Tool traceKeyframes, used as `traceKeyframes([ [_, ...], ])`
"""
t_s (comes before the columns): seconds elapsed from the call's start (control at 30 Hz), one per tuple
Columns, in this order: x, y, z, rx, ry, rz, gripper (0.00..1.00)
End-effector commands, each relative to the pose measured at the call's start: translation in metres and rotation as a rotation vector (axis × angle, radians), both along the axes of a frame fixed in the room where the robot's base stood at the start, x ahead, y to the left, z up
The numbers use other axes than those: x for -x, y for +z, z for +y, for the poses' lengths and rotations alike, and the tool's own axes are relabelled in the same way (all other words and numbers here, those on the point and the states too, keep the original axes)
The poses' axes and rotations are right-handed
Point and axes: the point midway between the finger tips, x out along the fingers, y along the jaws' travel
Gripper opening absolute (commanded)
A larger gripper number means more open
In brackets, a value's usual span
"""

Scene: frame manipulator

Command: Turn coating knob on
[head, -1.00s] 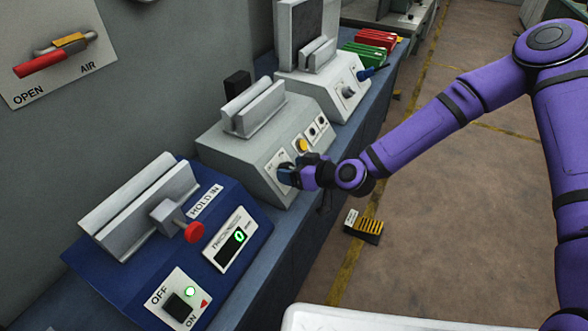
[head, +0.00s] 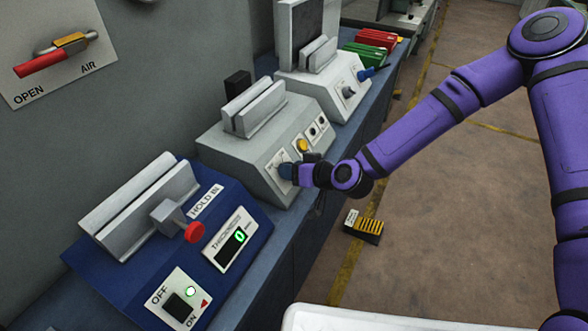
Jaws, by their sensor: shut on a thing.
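The coating knob (head: 286,170) is a small blue-grey knob on the sloped front panel of the middle grey machine (head: 250,155). My gripper (head: 295,172) is at that panel and shut on the knob. The fingers and wrist hide part of the knob and its label, so I cannot read its setting. A yellow button (head: 302,145) and small dark controls sit on the same panel, just above the gripper.
A blue machine (head: 120,265) with a red knob (head: 194,232) and lit display stands at front left. Another grey machine (head: 325,85) stands behind. A yellow-and-black block (head: 368,228) lies right of the bench. The floor at right is open.

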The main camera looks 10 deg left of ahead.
Motion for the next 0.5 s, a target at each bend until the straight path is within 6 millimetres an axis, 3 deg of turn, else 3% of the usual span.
traceKeyframes([
  [0.5, 0.0000, 0.0010, 0.0004, -0.128, -0.294, 0.367, 0.23],
])
